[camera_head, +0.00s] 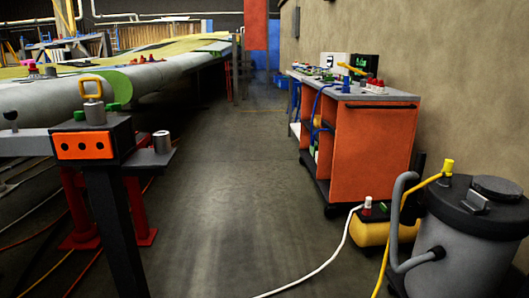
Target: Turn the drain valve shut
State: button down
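I cannot tell for certain which part is the drain valve. At the left, a grey piece with a yellow loop handle (92,84) sits on an orange-faced control box (85,146). Whether any valve is open or shut does not show. My gripper is out of view.
An orange workbench (368,148) with clutter on top stands along the right wall. A long grey wing structure (50,97) on red stands fills the left. The aisle floor (225,190) between them is clear, except for the white hose (325,262) at the lower right.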

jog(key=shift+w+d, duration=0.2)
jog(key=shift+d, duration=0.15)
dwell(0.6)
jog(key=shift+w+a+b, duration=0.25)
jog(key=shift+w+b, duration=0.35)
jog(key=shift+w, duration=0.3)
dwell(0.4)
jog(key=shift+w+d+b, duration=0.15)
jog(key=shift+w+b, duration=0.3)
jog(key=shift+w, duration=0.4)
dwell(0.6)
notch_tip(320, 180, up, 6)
jog(key=p, duration=0.4)
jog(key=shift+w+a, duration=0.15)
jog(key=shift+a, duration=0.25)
